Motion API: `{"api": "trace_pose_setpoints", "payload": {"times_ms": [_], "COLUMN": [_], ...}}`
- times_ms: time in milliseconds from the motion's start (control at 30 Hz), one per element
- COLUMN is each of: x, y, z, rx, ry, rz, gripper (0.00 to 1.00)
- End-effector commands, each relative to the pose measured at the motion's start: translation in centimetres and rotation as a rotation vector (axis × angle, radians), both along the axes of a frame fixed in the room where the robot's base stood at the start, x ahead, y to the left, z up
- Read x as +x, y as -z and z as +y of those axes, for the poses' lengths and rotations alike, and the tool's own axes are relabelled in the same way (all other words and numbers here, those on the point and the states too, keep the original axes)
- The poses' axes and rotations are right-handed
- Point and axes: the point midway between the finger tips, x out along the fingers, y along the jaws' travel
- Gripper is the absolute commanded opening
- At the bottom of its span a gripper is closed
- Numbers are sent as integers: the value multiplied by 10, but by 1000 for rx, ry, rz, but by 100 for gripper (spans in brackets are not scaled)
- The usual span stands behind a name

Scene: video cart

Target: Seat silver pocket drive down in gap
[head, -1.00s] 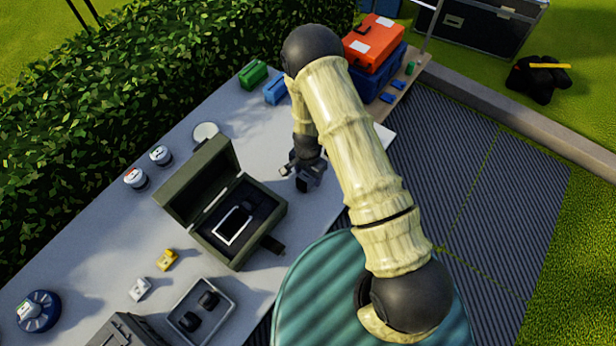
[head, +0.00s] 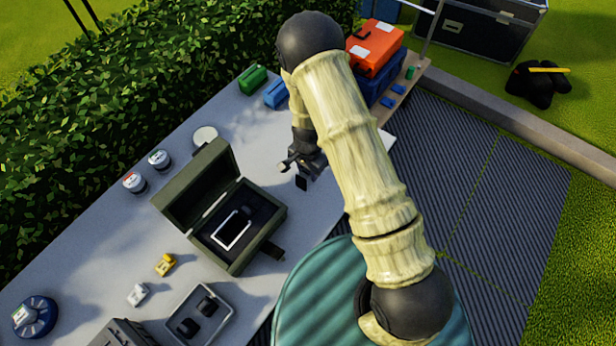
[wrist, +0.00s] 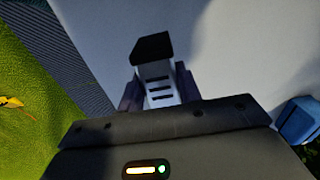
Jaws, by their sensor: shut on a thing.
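My gripper (wrist: 158,90) is shut on a silver block with dark slots and a black end, apparently the silver pocket drive (wrist: 160,88). In the head view my gripper (head: 303,163) is over the table, right of the open olive case, and the drive's dark end (head: 301,183) hangs below the fingers. It looks raised off the table. The open case (head: 185,238) has dark foam inside. A white-edged device with a dark face (head: 233,230) lies in the foam, with dark recesses beside it. I cannot tell which recess is the gap.
The case lid stands up on the case's left. Green (head: 252,79) and blue (head: 276,93) boxes stand at the back.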

Motion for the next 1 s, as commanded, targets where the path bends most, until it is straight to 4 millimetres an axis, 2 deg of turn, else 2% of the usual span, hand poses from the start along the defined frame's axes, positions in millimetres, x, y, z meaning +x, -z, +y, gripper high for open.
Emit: {"api": "trace_pose_setpoints", "payload": {"times_ms": [200,333,467,1000], "x": [1,0,0,0], "y": [-37,-51,-56,-55], "z": [1,0,0,0], "rx": [1,0,0,0], "ry": [-3,0,-1,-1], "rz": [-5,-1,0,0], "gripper": [7,7,7,7]}}
